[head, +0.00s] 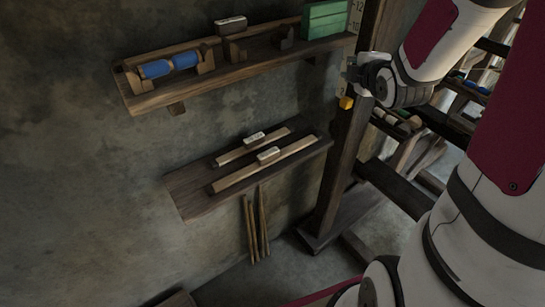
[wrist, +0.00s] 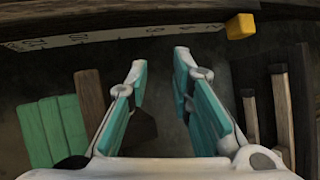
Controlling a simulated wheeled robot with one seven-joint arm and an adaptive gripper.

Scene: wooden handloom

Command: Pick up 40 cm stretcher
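Two pale wooden stretchers lie side by side on the lower wall shelf (head: 190,196) in the head view. The rear stretcher (head: 236,153) looks shorter than the front stretcher (head: 235,182). Each has a small white label block beside or on it, too small to read, so I cannot tell which is the 40 cm one. In the wrist view two bars at the right, a shorter bar (wrist: 251,118) and a longer bar (wrist: 283,112), appear to be these stretchers. My gripper (wrist: 159,68) is open and empty between its teal pads. In the head view it is up and right of the shelf, near the post.
The upper shelf (head: 150,99) holds blue spools (head: 170,66) and a green block stack (head: 325,19). A dark upright post (head: 336,170) with a scale and a yellow block (head: 346,103) stands right of the shelves. Several thin sticks (head: 256,225) lean below.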

